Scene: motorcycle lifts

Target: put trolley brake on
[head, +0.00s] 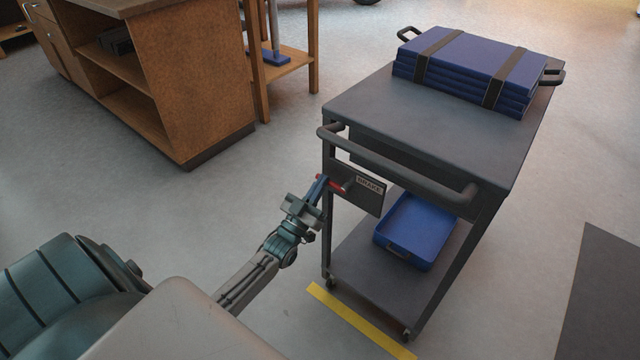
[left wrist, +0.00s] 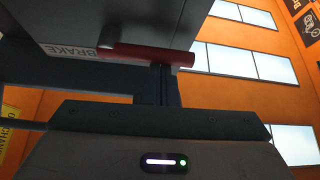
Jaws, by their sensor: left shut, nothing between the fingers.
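The grey trolley (head: 350,100) stands at the right of centre in the head view, with a push handle (head: 400,165) on its near end. Below the handle is a plate labelled BRAKE (head: 362,200). A red brake lever (head: 334,184) sticks out at the plate's left side. My left gripper (head: 321,184) is shut and empty, its fingertips at the lever's outer end. In the left wrist view the red lever (left wrist: 155,56) lies across the picture just beyond the fingers (left wrist: 165,84). I cannot tell whether they touch. My right gripper is not in view.
Strapped blue mats (head: 470,65) lie on the trolley top, and a blue tray (head: 425,225) sits on its lower shelf. A yellow floor strip (head: 355,320) runs by the near wheels. A wooden cabinet (head: 200,90) stands at the back left. Floor between is clear.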

